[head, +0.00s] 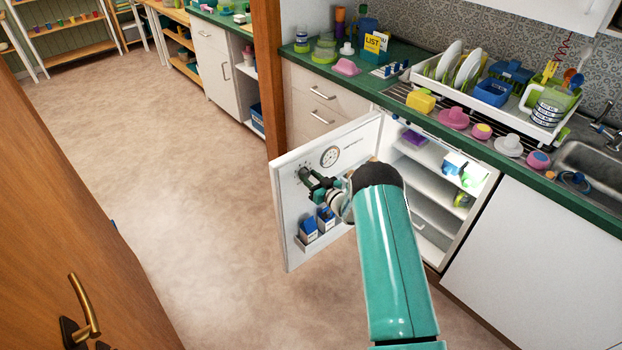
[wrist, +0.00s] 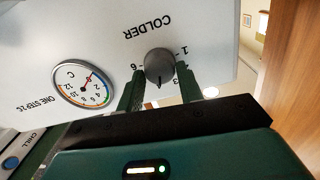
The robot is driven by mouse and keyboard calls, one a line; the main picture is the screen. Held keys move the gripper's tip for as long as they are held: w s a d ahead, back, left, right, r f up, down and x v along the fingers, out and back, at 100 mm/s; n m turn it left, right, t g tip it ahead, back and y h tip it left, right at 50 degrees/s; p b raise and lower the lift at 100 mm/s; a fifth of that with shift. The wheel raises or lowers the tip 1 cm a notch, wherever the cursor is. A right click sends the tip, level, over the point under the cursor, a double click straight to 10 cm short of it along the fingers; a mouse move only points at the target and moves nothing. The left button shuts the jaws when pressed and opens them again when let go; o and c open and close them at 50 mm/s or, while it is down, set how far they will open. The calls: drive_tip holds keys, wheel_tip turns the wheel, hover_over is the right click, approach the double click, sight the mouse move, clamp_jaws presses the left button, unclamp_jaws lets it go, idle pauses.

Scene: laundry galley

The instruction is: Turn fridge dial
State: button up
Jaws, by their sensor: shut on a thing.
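The fridge door (head: 287,215) stands open, its inner face toward me. The fridge dial (wrist: 159,65) is a dark grey round knob on that face. In the wrist view, which shows the door upside down, "COLDER" and numbers including 1, 3 and 6 are printed around it. My gripper (wrist: 161,85) is shut on the dial, one green finger on each side.
The door rack (head: 322,237) holds blue-and-white cartons below my gripper. The open fridge (head: 432,185) has items on its shelves. A green counter (head: 362,84) with dishes runs above it. A wooden door (head: 60,200) stands at left; the floor (head: 190,190) between is clear.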

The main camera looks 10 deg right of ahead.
drive_tip(key=n, duration=0.8)
drive_tip(key=shift+a, duration=0.1)
drive_tip(key=n, duration=0.3)
drive_tip(key=shift+n, duration=2)
drive_tip(key=o, duration=1)
drive_tip(key=shift+s, duration=0.1)
